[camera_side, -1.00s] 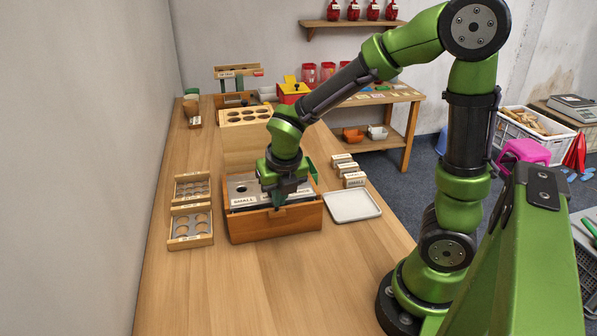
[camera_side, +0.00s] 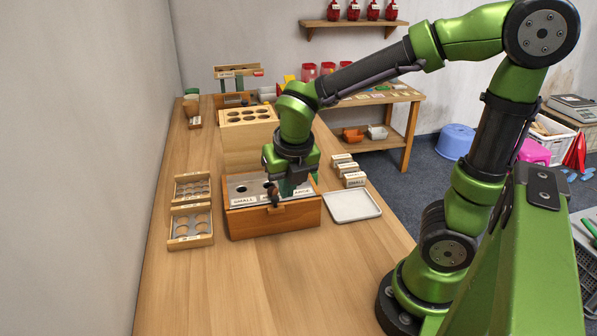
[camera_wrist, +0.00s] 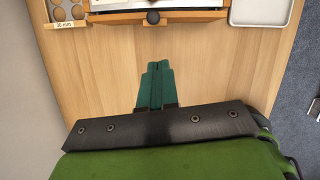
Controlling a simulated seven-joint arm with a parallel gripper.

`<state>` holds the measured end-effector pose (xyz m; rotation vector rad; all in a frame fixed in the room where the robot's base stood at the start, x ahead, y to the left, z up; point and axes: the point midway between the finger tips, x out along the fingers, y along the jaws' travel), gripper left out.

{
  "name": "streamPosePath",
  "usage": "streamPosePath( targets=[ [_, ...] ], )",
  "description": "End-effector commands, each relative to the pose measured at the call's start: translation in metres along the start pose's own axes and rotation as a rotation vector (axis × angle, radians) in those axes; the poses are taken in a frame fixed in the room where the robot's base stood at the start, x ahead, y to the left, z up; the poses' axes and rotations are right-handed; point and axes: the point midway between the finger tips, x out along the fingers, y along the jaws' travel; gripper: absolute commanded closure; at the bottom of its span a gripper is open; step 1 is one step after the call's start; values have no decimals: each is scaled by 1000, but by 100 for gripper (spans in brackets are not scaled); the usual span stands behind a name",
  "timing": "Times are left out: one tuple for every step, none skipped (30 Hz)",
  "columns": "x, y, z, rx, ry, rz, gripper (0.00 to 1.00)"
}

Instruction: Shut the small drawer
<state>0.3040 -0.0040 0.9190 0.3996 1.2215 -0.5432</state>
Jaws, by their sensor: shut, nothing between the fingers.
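The wooden box (camera_side: 250,222) with the "SMALL" label (camera_side: 243,200) on its top stands mid-table; a metal plate with dark holes is set in its top. Its near edge with a dark round knob (camera_wrist: 152,17) shows at the top of the wrist view. I cannot tell the small drawer apart from the box front, or how far out it is. My gripper (camera_side: 284,194) hangs over the box's near side in the side view, hiding part of the top. In the wrist view my gripper's teal fingers (camera_wrist: 155,72) are together, empty, and apart from the knob, with bare table around them.
Two trays with round recesses (camera_side: 191,227) lie left of the box. A white tray (camera_side: 352,206) and several small labelled blocks (camera_side: 354,180) lie right. A wooden block with holes (camera_side: 249,116) stands behind. The table in front is clear.

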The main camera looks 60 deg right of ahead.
Motion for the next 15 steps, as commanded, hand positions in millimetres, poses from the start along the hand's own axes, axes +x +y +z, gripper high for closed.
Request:
streamPosePath(
  targets=[
    [-12,1,1,1,-5,6,100],
    [-18,1,1,0,-5,4,100],
    [-25,1,1,-1,-5,4,100],
    [-30,1,1,0,-4,4,100],
    [-34,1,1,-1,-4,4,100],
    [-40,1,1,-1,-3,3,100],
    [-43,1,1,-1,-2,2,100],
    [-46,1,1,0,-2,2,100],
    [-49,0,0,0,-1,1,100],
    [-51,0,0,-1,-1,1,100],
    [-53,0,-2,-1,-1,1,100],
    [-55,1,-6,-1,-1,1,100],
    [-57,1,-9,0,0,0,100],
    [-58,2,-11,-1,0,0,100],
    [-57,2,-12,-1,1,-1,100]
  ],
)
